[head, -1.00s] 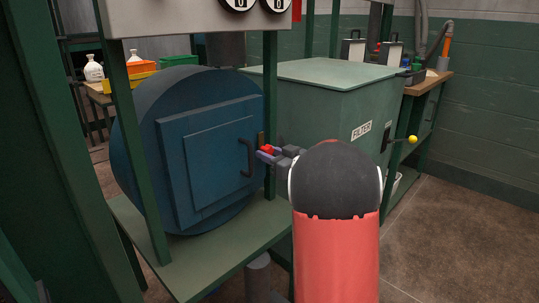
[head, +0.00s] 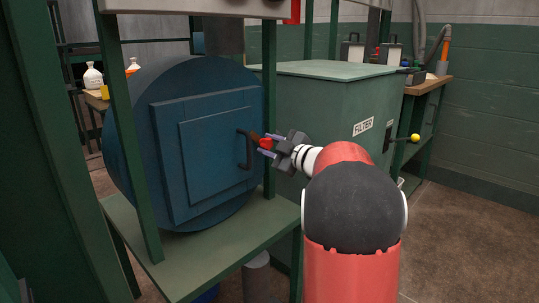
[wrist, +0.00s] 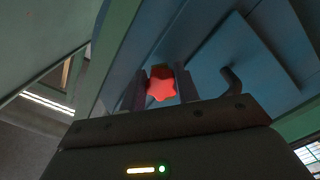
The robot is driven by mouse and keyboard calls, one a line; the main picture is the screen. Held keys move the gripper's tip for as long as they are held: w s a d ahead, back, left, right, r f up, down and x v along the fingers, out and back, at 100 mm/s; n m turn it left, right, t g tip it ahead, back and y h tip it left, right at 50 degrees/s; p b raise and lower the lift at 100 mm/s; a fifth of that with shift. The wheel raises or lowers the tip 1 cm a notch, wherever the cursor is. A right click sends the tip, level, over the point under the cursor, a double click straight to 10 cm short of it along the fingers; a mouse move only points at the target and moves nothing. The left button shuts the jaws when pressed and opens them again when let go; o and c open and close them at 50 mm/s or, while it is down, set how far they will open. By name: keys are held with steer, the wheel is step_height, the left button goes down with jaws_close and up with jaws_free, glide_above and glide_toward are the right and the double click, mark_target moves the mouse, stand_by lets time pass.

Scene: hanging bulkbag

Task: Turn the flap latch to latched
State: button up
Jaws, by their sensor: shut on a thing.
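The flap latch has a red star-shaped knob (head: 265,144) beside the right edge of the blue square flap (head: 215,150), near its black handle (head: 243,150). A short dark brown bar (head: 254,137) shows by the knob and slants up and left towards the flap. My gripper (head: 267,148) is shut on the knob, reaching in from the right. In the wrist view the knob (wrist: 162,86) sits between my two dark fingers, and the handle (wrist: 232,82) is to the right. The fingers partly hide the latch, so its exact angle is hard to tell.
The flap is on a round blue drum above a green shelf (head: 215,240). A green frame post (head: 269,105) stands close behind my gripper. A green filter box (head: 325,110) with a yellow-tipped lever (head: 414,138) stands to the right. The brown floor at far right is clear.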

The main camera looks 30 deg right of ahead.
steer(key=n+b, duration=0.3)
steer(key=n, duration=0.1)
steer(key=shift+n, duration=0.3)
steer(key=shift+r+n+b, duration=0.15)
steer(key=shift+n+b, duration=0.8)
steer(key=shift+n, duration=0.95)
steer(key=o, duration=1)
steer(key=v, duration=0.7)
steer(key=shift+s+d, duration=0.2)
steer(key=shift+s, duration=0.15)
